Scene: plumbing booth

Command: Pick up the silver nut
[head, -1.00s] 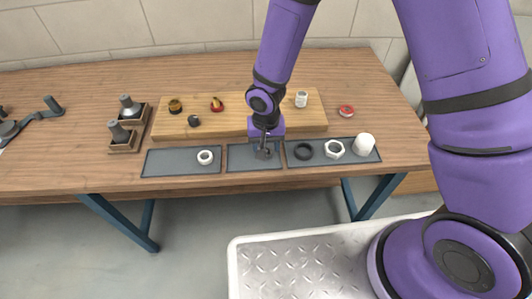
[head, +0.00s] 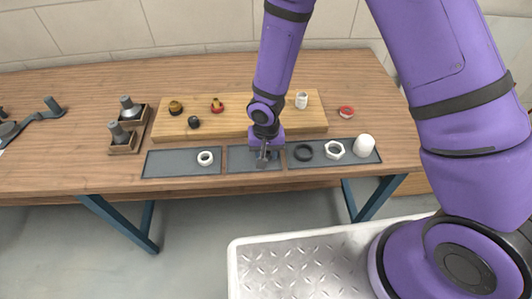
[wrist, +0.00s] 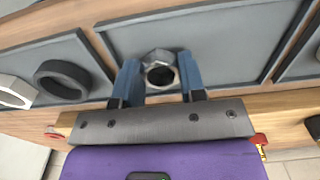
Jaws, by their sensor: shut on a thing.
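The silver nut (wrist: 160,70) is a metallic hexagonal ring with its hole facing the camera in the wrist view. My gripper (wrist: 160,78) is shut on it, with one blue finger on each side. In the head view my gripper (head: 265,155) points down over the middle grey tray (head: 239,163). The nut is too small and too covered by the fingers to make out there. I cannot tell whether the nut touches the tray.
The right tray holds a black ring (head: 303,152), a white hex nut (head: 335,150) and a white cylinder (head: 364,145). A white ring (head: 205,158) lies in the left tray (head: 160,163). Behind is a wooden board (head: 240,117) with small fittings; a red ring (head: 346,112) lies right.

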